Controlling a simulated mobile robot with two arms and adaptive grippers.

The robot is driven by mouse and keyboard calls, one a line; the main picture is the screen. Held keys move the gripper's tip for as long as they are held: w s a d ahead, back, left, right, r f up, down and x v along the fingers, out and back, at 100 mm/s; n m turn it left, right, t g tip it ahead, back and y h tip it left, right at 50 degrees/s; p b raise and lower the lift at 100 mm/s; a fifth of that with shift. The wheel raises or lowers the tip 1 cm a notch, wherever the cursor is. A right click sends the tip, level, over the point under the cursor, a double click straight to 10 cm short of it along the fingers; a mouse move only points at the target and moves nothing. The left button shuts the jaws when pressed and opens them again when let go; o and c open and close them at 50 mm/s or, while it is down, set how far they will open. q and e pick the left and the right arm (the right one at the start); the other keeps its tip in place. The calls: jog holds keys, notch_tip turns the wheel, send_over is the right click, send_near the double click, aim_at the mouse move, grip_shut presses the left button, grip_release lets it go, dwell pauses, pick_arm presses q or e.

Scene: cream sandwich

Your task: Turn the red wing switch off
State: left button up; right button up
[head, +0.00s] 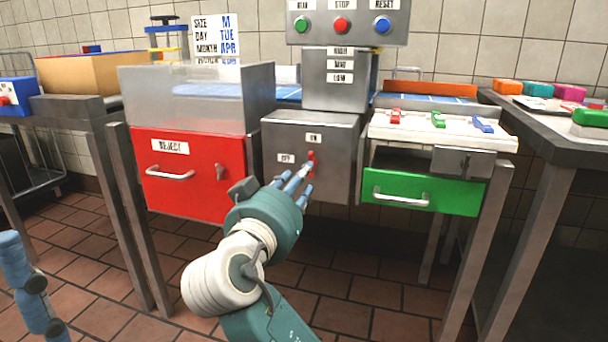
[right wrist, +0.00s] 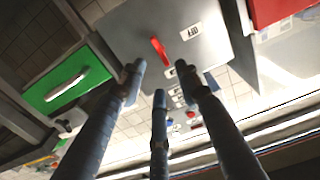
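The red wing switch (head: 311,157) is on the front of a grey metal box (head: 340,170) in the middle of the head view. Its long side lines up with the ON label (head: 313,138) above it; the OFF label (head: 287,158) is to its left. The switch also shows whole in the right wrist view (right wrist: 159,51). My right gripper (head: 304,178) is in front of it, its three fingers (right wrist: 159,80) apart and empty, pointing at the box. Blue parts of my left gripper (head: 28,280) show at the lower left edge, too cut off to read.
A red REJECT drawer (head: 190,185) is left of the box, and a green drawer (head: 420,193) is to its right. A button panel (head: 345,25) stands above. A steel table (head: 560,135) is at the right. The floor before the box is clear.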

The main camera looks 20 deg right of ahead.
jog(key=b+x, duration=0.2)
jog(key=x, duration=0.5)
jog(key=shift+w+d, duration=0.2)
jog(key=shift+w, duration=0.1)
jog(key=shift+f, duration=0.1)
grip_shut()
